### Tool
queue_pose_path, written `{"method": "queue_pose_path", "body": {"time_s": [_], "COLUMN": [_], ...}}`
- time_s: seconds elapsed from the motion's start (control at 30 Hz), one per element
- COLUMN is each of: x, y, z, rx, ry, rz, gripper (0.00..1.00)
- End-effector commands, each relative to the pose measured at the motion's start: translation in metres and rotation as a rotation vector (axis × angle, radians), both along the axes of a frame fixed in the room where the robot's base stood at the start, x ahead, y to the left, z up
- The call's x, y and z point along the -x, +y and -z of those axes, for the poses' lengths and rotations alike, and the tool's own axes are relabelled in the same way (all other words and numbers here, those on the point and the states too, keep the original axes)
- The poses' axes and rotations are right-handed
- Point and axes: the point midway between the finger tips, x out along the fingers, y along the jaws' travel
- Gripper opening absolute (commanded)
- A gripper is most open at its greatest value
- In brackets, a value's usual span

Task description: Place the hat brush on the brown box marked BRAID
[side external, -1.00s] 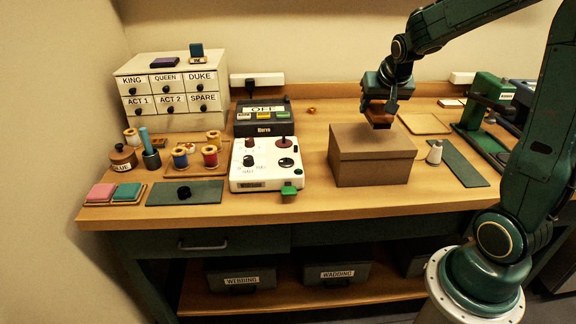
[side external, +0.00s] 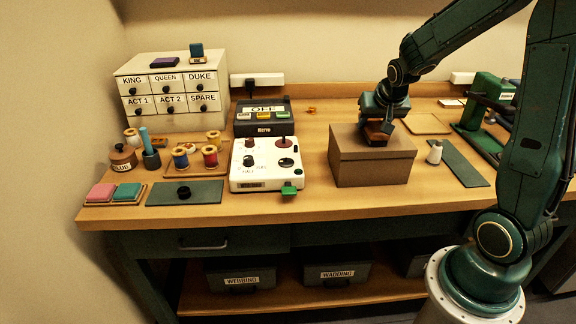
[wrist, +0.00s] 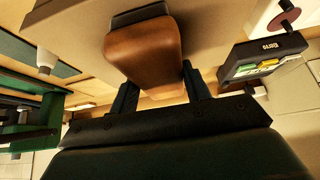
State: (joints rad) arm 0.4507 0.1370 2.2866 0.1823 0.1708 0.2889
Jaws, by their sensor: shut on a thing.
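The hat brush (side external: 377,136), with a brown wooden back, is between the fingers of my gripper (side external: 380,124), low over the top of the brown box (side external: 372,163). My gripper is shut on it. In the wrist view the brush (wrist: 143,55) shows as a rounded wooden block with a dark edge, between the two fingers of my gripper (wrist: 158,88), with the box's top (wrist: 80,25) around it. The brush looks to be at or touching the lid; I cannot tell for sure. No BRAID lettering shows on the box faces in view.
A white cone-shaped spool (side external: 435,152) and a dark green mat (side external: 463,164) lie right of the box. A white control panel (side external: 263,178) stands to its left, with a dark device (side external: 264,129) behind it. A square wooden board (side external: 428,124) lies behind right.

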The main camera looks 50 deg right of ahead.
Motion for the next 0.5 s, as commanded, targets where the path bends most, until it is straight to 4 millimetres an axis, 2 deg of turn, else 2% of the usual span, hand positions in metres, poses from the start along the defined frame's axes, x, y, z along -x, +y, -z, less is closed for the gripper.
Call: {"method": "queue_pose_path", "body": {"time_s": [0.17, 0.2, 0.3, 0.5], "x": [-0.0003, -0.0003, -0.0002, -0.0002], "y": [-0.0001, -0.0001, 0.0, 0.0], "z": [0.0027, 0.0029, 0.0027, 0.0026], "rx": [0.001, 0.001, 0.001, 0.001], "ry": [-0.001, -0.001, -0.001, -0.001], "rz": [0.0, 0.0, 0.0, 0.0], "gripper": [0.21, 0.51, 0.69, 0.69]}}
